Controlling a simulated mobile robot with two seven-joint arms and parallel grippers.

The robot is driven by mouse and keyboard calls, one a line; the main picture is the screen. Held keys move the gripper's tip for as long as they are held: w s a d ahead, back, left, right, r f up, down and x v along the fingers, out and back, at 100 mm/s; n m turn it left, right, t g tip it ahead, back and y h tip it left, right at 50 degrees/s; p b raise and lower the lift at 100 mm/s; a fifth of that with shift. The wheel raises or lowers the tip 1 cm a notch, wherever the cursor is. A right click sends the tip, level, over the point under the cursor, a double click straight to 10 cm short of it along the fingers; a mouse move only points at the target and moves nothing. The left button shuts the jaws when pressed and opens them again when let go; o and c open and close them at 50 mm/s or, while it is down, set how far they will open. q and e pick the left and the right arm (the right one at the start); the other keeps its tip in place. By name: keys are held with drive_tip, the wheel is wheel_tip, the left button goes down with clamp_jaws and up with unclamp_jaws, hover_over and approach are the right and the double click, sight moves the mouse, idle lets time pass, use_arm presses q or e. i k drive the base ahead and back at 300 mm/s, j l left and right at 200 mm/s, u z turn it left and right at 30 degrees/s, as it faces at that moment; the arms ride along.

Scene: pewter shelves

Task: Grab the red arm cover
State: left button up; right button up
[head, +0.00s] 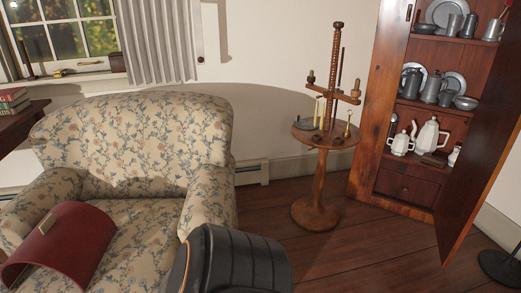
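The red arm cover (70,250) is a curved dark red sheet with a small tan patch near its upper left. It lies over the front of the left armrest of a floral armchair (135,135), its right side reaching over the seat. Its lower edge comes close to the bottom of the picture. Neither of my grippers shows in the head view. A black rounded part with an orange line at the bottom middle seems to be one of my arm links, in front of the chair's right armrest.
A round wooden stand (327,135) with candles and a tall post stands right of the chair. An open wooden cabinet (408,190) holds pewter and white pots, its door (480,165) swung out. A table with books (14,101) is at left. Wood floor between is clear.

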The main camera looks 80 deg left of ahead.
sight(73, 240)
drive_tip(key=k+u, duration=0.1)
drive_tip(key=u, duration=4)
drive_tip(key=i+j+z, duration=0.1)
drive_tip(key=z, duration=0.25)
drive_tip(key=i+j+z, duration=0.1)
drive_tip(key=j+z, duration=0.25)
drive_tip(key=i+j+z, duration=0.15)
drive_tip(key=j, duration=0.25)
drive_tip(key=i+j+z, duration=0.15)
drive_tip(key=j, duration=0.25)
drive_tip(key=i+j, duration=0.1)
drive_tip(key=j, duration=0.5)
drive_tip(key=i+j+z, duration=0.1)
drive_tip(key=j, duration=1.1)
drive_tip(key=i+z, duration=0.05)
drive_tip(key=i, duration=0.05)
